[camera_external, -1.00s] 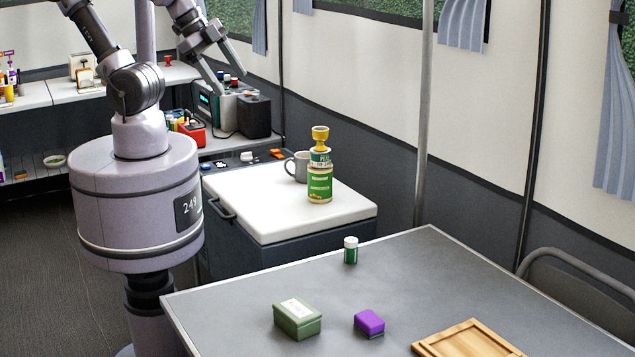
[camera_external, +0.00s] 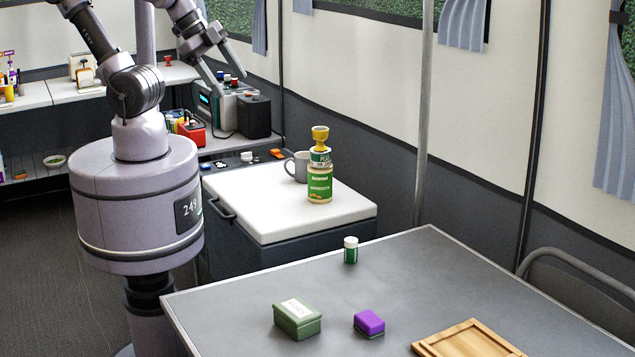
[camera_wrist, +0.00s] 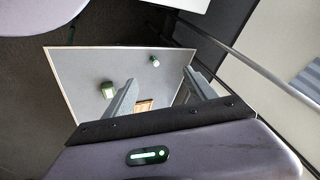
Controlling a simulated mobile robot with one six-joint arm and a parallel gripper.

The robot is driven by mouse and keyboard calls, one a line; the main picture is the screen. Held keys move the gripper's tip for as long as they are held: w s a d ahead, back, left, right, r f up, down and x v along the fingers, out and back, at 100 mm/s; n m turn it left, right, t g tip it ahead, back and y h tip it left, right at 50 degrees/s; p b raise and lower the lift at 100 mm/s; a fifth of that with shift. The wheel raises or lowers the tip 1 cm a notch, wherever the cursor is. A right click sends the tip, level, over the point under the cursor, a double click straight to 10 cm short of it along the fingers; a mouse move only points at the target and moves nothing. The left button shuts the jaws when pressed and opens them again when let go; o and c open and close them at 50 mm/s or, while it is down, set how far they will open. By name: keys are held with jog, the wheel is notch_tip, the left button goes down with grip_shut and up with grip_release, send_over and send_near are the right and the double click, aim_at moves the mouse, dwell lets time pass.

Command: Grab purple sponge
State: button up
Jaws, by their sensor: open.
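The purple sponge (camera_external: 369,322) lies on the grey table (camera_external: 400,272), with a dark green layer along its lower edge. It sits between a green box and a wooden tray. In the wrist view I cannot make out the sponge; a finger may cover it. My gripper (camera_external: 232,80) is raised at the upper left of the external view, far from the sponge and the table. Its two fingers are spread apart and empty. In the wrist view the open fingers (camera_wrist: 160,76) point toward the table (camera_wrist: 80,62).
A green box (camera_external: 297,321), a small green bottle with a white lid (camera_external: 350,250) and a wooden tray (camera_external: 465,343) are on the table. A metal pole (camera_external: 423,130) stands behind the table.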

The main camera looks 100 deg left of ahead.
jog(key=shift+c, duration=0.4)
jog(key=m+g+h+b, duration=0.2)
jog(key=m+h+b, duration=0.1)
jog(key=m+h, duration=0.15)
send_over(366, 315)
jog(key=s+a, duration=0.2)
jog(key=shift+h, duration=0.35)
jog(key=f, duration=3.4)
jog(key=shift+w+d, duration=0.2)
jog(key=shift+w, duration=0.05)
jog(key=shift+g, duration=0.3)
jog(key=b+x, duration=0.2)
jog(key=x, duration=0.4)
jog(key=shift+s+r, duration=0.1)
jog(key=shift+a, duration=0.1)
grip_shut()
